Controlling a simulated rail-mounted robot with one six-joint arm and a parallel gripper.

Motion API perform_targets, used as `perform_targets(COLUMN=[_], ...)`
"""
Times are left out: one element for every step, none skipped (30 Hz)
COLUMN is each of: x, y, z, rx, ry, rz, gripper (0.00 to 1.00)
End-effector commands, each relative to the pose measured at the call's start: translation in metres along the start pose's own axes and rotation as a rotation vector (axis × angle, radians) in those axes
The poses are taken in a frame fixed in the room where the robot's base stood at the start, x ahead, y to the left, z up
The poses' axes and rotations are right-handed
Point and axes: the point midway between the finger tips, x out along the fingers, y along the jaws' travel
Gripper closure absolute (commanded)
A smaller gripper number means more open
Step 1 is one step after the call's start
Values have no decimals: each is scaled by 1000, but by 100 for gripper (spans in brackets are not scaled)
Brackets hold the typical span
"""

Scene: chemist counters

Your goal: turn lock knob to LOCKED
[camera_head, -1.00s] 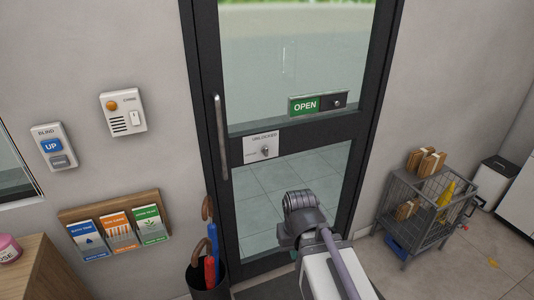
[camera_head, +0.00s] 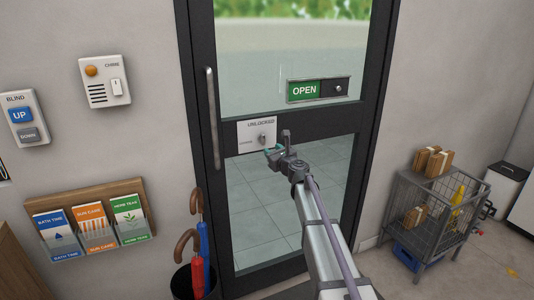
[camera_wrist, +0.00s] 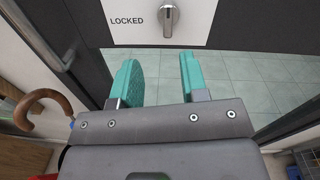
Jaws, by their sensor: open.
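The lock knob (camera_head: 262,138) is a small metal lever on a white plate (camera_head: 247,131) on the dark-framed glass door. The plate reads UNLOCKED above the knob and has a smaller label at its left. In the wrist view the knob (camera_wrist: 169,17) points down, and the label beside it reads LOCKED. My gripper (camera_head: 279,143) is just below and right of the knob in the head view. In the wrist view its teal fingers (camera_wrist: 160,78) are apart with nothing between them, and the knob lies beyond the fingertips.
An OPEN sign (camera_head: 304,90) with a small knob is above right of the lock plate. A vertical door handle (camera_head: 212,118) is at left. An umbrella stand (camera_head: 187,285) stands low left of the door, and a wire cart (camera_head: 437,211) stands at right.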

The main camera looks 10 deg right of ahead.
Motion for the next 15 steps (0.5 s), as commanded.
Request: perform_targets(x=[-3, -3, -4, -4, -4, -4, -3, -2, 1, 4, 8, 14, 19, 26, 34], y=[-6, -8, -9, -9, -9, -9, -9, -9, -9, -9, -9, -9, -10, -10, -10], z=[3, 3, 3, 3, 3, 3, 3, 3, 2, 2, 2, 2, 2, 2, 2], rx=[91, 128, 157, 168, 173, 174, 173, 172, 172, 171, 170, 170, 170, 169, 169], ry=[-4, -4, -3, -4, -4, -4, -3, -3, -3, -3, -3, -3, -3, -3, -3], rz=[-39, -53, -61, -60, -59, -58, -58, -57, -57, -56, -56, -55, -55, -54, -54], gripper=[60, 60, 60, 60, 60, 60, 60, 60, 60, 60, 60, 60, 60, 60, 60])
